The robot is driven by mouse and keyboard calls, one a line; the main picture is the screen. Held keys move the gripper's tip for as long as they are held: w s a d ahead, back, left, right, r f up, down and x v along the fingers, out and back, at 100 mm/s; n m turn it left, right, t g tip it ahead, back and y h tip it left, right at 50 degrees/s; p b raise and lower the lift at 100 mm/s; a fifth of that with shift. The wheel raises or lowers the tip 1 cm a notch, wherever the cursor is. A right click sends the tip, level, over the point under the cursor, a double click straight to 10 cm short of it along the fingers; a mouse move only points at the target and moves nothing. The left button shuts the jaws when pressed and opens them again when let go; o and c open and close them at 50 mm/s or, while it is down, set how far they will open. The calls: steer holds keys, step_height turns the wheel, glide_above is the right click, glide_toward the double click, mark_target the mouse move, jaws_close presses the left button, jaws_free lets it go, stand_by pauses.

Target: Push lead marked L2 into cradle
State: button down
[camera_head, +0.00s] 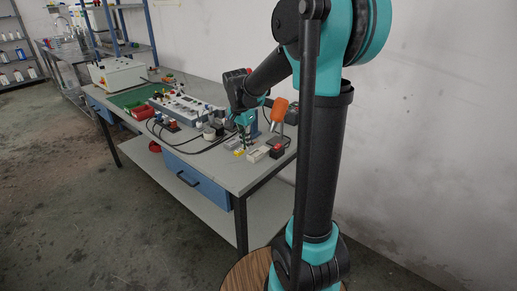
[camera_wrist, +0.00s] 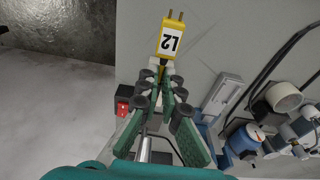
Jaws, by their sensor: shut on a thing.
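The lead marked L2 shows in the wrist view as a yellow plug (camera_wrist: 171,44) with a white label and two brass prongs pointing to the top of the picture. My gripper (camera_wrist: 164,72) is shut on the rear end of this plug, and the pads hide where they grip it. In the head view my gripper (camera_head: 245,146) is low over the near end of the workbench, with a small yellow thing (camera_head: 239,152) by its tips. I cannot tell which part is the cradle; a long grey piece (camera_wrist: 223,95) lies right of the gripper in the wrist view.
A red-topped black box (camera_wrist: 122,106) is left of the gripper in the wrist view. Blue fittings (camera_wrist: 245,140) and dark cables are on the right. In the head view an orange object (camera_head: 279,109) stands behind the gripper, with a pale block (camera_head: 257,155) close by.

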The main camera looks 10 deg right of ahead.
mark_target(263, 149)
steer(key=shift+w+a+f, duration=0.1)
steer(key=shift+w+f, duration=0.05)
steer(key=shift+f, duration=1)
steer(key=shift+w+a+f, duration=0.1)
steer(key=shift+w+f, duration=0.05)
steer(key=shift+f, duration=1)
steer(key=shift+w+d, duration=0.95)
steer(key=shift+d, duration=0.4)
steer(key=shift+w+d, duration=1)
steer(key=shift+d, duration=0.4)
steer(key=shift+w+d, duration=0.95)
steer(key=shift+d, duration=0.4)
steer(key=shift+f, duration=0.5)
steer(key=c, duration=1.6)
jaws_free()
steer(key=shift+c, duration=0.2)
